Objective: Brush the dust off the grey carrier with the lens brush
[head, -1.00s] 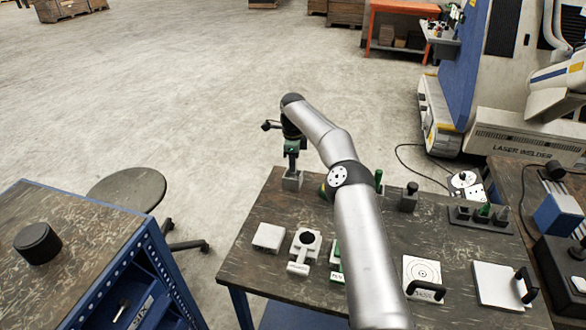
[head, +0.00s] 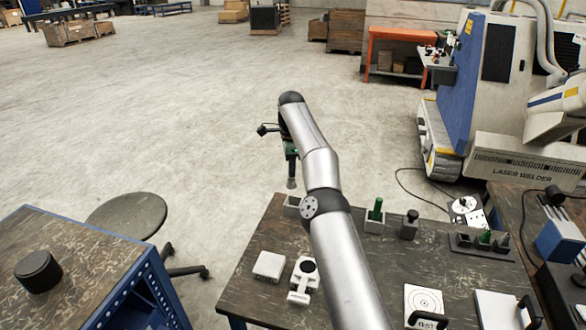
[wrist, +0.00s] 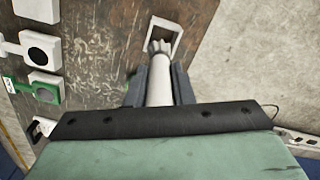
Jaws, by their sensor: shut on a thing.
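My gripper (head: 291,170) is shut on the lens brush (head: 291,183), which hangs bristles down above its open square holder (head: 289,207) at the table's far left corner. In the wrist view, the pale brush (wrist: 160,88) sits between the two dark fingers, its bristle tip in front of the holder's rim (wrist: 179,40). The pale grey carrier (head: 296,284), with a black round spot and a label tab, lies on the table nearer the front; it also shows in the wrist view (wrist: 53,57). Dust on it is too small to tell.
A white block (head: 269,265) lies left of the carrier. A green carrier (wrist: 46,92) is beside it in the wrist view. My arm hides part of the table.

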